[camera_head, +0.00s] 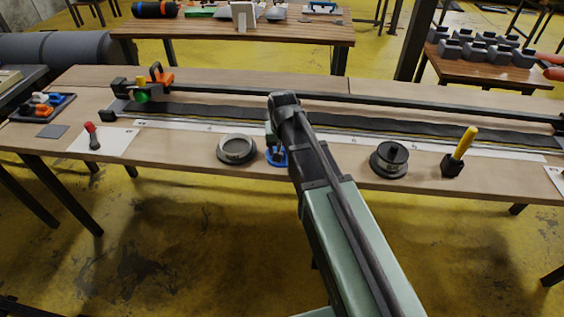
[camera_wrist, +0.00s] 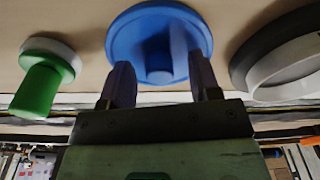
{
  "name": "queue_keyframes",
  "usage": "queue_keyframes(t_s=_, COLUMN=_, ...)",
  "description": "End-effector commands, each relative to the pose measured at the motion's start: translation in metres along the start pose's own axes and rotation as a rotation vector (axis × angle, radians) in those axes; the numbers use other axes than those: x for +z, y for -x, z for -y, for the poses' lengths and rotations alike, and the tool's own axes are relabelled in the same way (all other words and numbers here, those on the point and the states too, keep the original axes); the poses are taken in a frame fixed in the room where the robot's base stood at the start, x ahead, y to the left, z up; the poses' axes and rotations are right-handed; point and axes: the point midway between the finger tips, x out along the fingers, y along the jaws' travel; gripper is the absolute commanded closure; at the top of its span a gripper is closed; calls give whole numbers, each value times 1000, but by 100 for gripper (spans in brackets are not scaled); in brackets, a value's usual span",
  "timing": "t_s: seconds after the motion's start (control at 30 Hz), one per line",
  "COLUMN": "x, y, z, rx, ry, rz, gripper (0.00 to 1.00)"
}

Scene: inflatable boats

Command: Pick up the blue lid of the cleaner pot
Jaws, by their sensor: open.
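The blue lid (camera_wrist: 125,40) is a round disc with a raised upright grip in its middle. It fills the upper middle of the wrist view. In the head view, part of the lid (camera_head: 277,158) shows near the workbench's front edge, partly covered by my arm. My gripper (camera_wrist: 161,66) is open, with one dark finger on each side of the raised grip, over the near part of the lid. I cannot tell whether the fingers touch it. In the head view my gripper (camera_head: 277,140) is over the lid. I cannot tell what lies under the lid.
A grey ring-shaped part (camera_head: 237,149) lies left of the lid. A dark round part (camera_head: 389,159) and a yellow-handled tool (camera_head: 461,151) are to the right. In the wrist view a green-handled piece (camera_wrist: 40,85) is at left. A long dark strip (camera_head: 330,126) runs behind.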

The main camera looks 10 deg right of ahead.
Motion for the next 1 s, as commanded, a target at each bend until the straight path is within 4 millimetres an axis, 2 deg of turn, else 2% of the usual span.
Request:
queue_keyframes(t_s=0.17, x=0, y=2, z=0, rx=0, ry=0, rz=0, gripper=43)
queue_keyframes(t_s=0.5, x=0, y=2, z=0, rx=0, ry=0, rz=0, gripper=95)
queue_keyframes(t_s=0.8, x=0, y=4, z=0, rx=0, ry=0, rz=0, gripper=96)
queue_keyframes(t_s=1.0, x=-3, y=23, z=0, rx=0, ry=0, rz=0, gripper=96)
